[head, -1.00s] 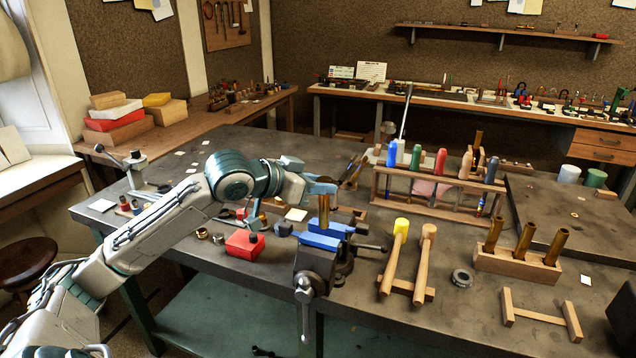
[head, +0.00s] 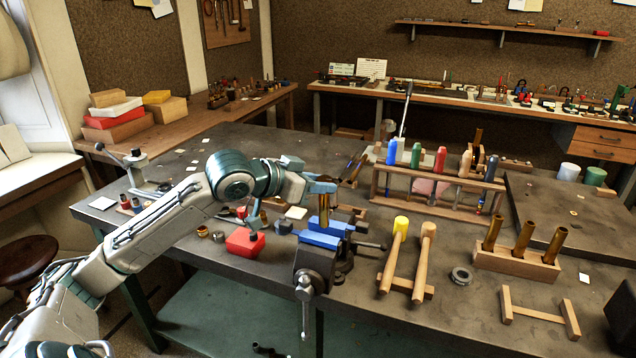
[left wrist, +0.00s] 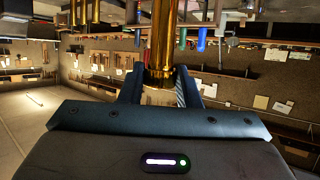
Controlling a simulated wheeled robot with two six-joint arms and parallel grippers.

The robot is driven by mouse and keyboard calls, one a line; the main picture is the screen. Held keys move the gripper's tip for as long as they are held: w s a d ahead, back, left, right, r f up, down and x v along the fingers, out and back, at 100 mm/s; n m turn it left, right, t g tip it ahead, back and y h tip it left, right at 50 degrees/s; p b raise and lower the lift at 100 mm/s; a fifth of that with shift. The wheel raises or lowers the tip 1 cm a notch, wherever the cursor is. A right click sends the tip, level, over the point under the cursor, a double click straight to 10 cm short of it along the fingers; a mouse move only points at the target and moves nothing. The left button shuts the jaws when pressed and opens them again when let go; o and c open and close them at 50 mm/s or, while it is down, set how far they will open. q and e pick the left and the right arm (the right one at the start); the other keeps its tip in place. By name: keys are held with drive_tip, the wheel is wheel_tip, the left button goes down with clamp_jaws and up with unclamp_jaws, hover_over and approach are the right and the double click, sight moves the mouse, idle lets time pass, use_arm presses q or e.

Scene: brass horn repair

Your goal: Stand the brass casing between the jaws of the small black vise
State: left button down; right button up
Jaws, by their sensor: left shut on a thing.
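My left gripper (head: 322,188) is shut on a brass casing (head: 324,210) near its upper end. The casing hangs upright, and its lower part is at the gap between the two blue jaw faces (head: 320,239) of the small black vise (head: 316,262). The front jaw and the angle hide how deep its lower end sits and whether it touches the jaws. In the left wrist view the casing (left wrist: 163,40) runs between the two dark fingers. My right gripper is out of view.
A red box (head: 245,242) lies left of the vise. Two mallets (head: 424,255) lie to its right on a wooden rest. A wooden block (head: 515,262) with several brass tubes stands farther right. A tool rack (head: 435,203) stands behind.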

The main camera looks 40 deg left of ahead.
use_arm(q)
drive_tip(key=shift+f, duration=0.15)
wheel_tip(320, 180, down, 4)
drive_tip(key=shift+r+b, duration=0.2)
drive_tip(key=shift+b, duration=0.7)
drive_tip(key=shift+p, duration=0.35)
idle(0.6)
drive_tip(key=shift+p, duration=0.35)
